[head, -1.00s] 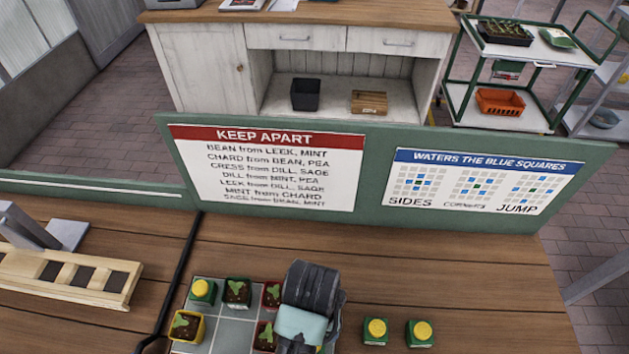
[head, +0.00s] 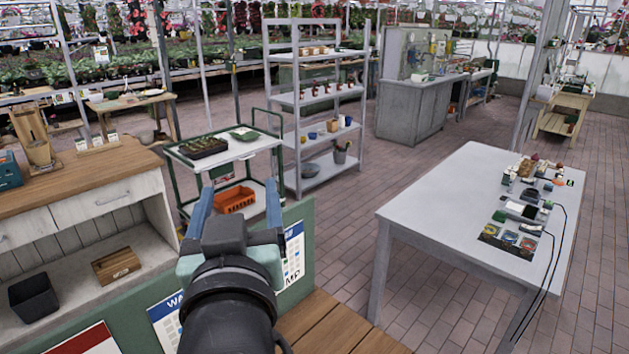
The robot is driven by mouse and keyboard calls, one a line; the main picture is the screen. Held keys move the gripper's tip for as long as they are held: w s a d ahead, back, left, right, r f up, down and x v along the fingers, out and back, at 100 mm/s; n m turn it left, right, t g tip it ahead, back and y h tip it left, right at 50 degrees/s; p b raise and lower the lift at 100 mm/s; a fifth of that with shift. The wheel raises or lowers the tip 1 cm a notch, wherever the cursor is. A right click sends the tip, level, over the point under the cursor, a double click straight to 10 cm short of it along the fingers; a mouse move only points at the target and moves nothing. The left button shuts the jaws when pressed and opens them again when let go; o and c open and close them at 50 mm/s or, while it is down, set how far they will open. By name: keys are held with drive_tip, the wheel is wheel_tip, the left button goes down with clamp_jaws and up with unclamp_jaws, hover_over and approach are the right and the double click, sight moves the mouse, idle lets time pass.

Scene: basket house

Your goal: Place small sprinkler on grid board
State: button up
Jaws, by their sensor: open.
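My gripper (head: 239,188) is raised in the lower left-centre of the head view, its two blue fingers spread apart and pointing away from me. Nothing shows between the fingers. Behind them are the green cart and the floor. The grid board and the small sprinklers are outside the present view. A strip of the wooden bench top (head: 325,325) shows at the bottom, with no objects on that part.
A green panel with partly hidden signs (head: 165,312) edges the bench. Beyond are a cabinet (head: 110,200), a cart with an orange bin (head: 236,199), and grey shelves (head: 325,172). A white table (head: 430,215) with small devices and cables stands right. Brick floor (head: 345,240) lies between.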

drive_tip(key=s+d+r+m+t+h, duration=0.1)
drive_tip(key=s+d+r+t, duration=0.2)
drive_tip(key=r, duration=0.4)
drive_tip(key=s+d+r+m+t+h, duration=0.1)
drive_tip(key=s+d+r+t, duration=0.2)
drive_tip(key=r, duration=0.4)
drive_tip(key=s+d+r+m+t+h, duration=0.1)
drive_tip(key=s+d+r+t, duration=0.2)
drive_tip(key=r, duration=0.5)
drive_tip(key=shift+s+d+h, duration=0.4)
drive_tip(key=shift+s+d, duration=0.3)
drive_tip(key=shift+s, duration=0.4)
